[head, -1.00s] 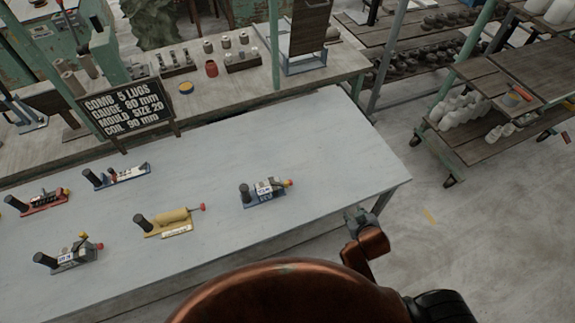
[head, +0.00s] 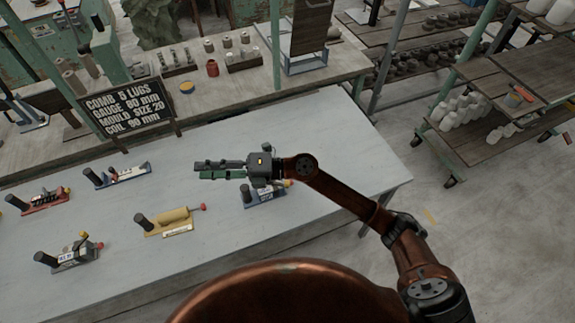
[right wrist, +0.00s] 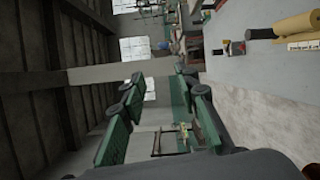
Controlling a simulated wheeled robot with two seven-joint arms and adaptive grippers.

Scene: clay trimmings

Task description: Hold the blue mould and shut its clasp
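A mould device with a blue base (head: 262,199) stands right of centre on the grey-white table in the head view. My right forearm and gripper pass over it and hide part of its top, so I cannot tell how its clasp stands. A second device with a bluish base (head: 122,178) stands farther left at the back. My right gripper (head: 198,169) is above the table, fingers pointing left, past the first blue device. Its green-padded fingers are apart and empty in the right wrist view (right wrist: 160,88). My left gripper is not in view.
A yellow device (head: 172,221), a red one (head: 40,202) and a grey one (head: 72,256) stand on the table (head: 330,150). A black sign (head: 124,110) with white lettering stands at the back left. The table's right end is clear.

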